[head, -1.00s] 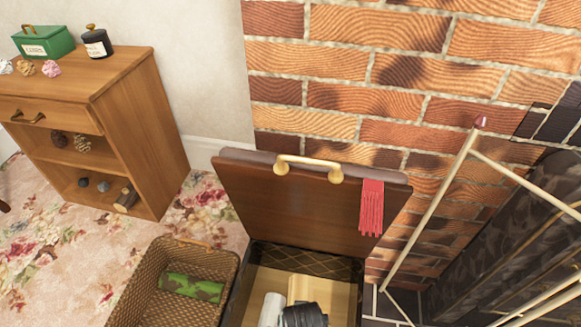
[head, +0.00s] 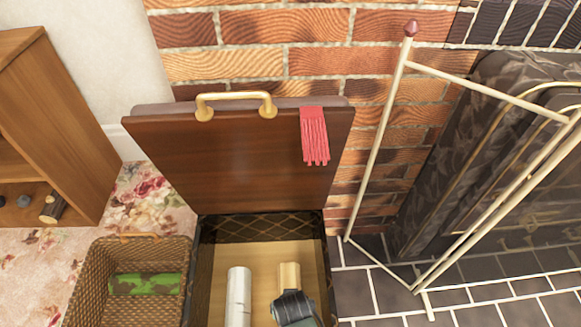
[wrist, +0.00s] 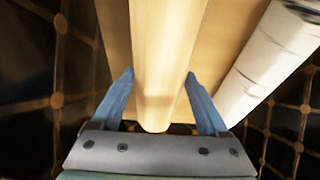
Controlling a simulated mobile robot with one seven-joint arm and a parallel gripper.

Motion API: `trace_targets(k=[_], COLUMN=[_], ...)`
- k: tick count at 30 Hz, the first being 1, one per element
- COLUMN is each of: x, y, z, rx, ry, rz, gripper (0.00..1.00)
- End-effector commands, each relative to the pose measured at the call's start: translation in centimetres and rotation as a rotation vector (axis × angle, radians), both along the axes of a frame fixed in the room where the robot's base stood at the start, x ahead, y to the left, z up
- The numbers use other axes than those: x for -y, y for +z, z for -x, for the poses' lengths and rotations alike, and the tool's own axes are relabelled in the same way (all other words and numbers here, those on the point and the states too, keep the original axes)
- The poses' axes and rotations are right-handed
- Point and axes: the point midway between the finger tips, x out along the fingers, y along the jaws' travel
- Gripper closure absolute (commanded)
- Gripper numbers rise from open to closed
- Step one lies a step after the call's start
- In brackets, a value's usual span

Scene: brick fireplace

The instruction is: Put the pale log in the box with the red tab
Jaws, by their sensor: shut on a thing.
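The box with the red tab (head: 205,285) stands open. Its dark wooden lid (head: 235,165) is raised, with a brass handle and a red fringed tab (head: 314,137) on its edge. The pale log (head: 290,275) is smooth and light yellow, inside the box. My gripper (wrist: 158,78) is down in the box with its blue fingers shut on either side of the pale log (wrist: 160,50). In the head view my gripper hides the near part of the log. Whether the log touches the box floor, I cannot tell.
A white birch log (head: 238,295) lies in the box, left of the pale log. A wicker basket (head: 85,290) with a green mossy log (head: 145,284) stands left of the box. A fire screen frame (head: 375,150) stands to the right. A wooden shelf (head: 75,110) is at the left.

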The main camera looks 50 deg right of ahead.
Motion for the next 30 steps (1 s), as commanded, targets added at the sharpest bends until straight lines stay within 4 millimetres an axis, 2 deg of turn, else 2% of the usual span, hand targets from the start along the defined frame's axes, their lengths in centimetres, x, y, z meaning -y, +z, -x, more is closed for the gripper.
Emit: trace_targets(k=[1,2,14,15,18,19,26,30], x=[0.1,0.1,0.1,0.0,0.0,0.0,0.0,-0.1], y=[-1.1,-1.2,-1.5,-1.6,-1.5,-1.5,-1.4,-0.3], z=[-0.1,-0.1,-0.1,0.0,0.0,0.0,0.0,0.1], rx=[0.001,0.002,0.001,0.0,0.0,0.0,0.0,0.001], ry=[0.0,-0.001,0.0,0.0,0.0,0.0,0.0,0.0], rz=[0.002,0.001,0.002,0.0,0.0,0.0,0.0,0.001], gripper=[1.0,1.0,1.0,0.21,0.03,0.0,0.0,0.0])
